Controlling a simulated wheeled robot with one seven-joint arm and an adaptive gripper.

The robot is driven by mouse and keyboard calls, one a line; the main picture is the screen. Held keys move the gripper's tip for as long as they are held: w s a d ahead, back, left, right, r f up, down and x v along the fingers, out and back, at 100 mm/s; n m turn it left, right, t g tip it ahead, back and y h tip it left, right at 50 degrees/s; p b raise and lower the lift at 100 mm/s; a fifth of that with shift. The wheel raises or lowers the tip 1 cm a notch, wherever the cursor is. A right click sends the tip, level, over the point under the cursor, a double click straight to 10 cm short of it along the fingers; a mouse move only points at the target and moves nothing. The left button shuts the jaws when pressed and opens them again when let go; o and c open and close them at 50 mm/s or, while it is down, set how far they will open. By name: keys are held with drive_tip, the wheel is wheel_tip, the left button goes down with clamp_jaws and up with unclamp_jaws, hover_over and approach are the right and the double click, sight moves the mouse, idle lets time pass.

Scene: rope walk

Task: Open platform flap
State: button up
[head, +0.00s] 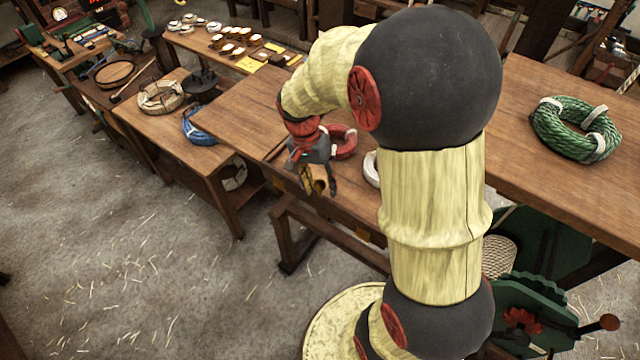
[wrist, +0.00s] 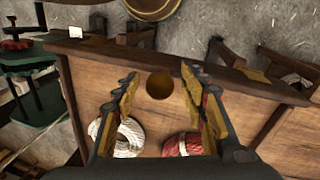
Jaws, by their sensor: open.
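My gripper (head: 318,186) is open in the head view, near the front edge of the wooden bench in the middle. In the wrist view its two fingers (wrist: 159,78) stand apart with nothing between their tips. Beyond them is a wooden panel (wrist: 230,98) with a dark brown round spot (wrist: 159,86), a knob or a hole; I cannot tell which. I cannot tell for certain whether this panel is the platform flap. In the head view my arm hides part of the bench (head: 353,209).
A red rope coil (head: 345,141) and a white coil (head: 371,170) lie near the gripper; both also show in the wrist view, red (wrist: 183,145) and white (wrist: 128,138). A green coil (head: 576,128) lies at right. Open floor (head: 130,250) is at left.

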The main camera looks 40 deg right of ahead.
drive_tip(key=c, duration=0.3)
drive_tip(key=c, duration=0.7)
clamp_jaws()
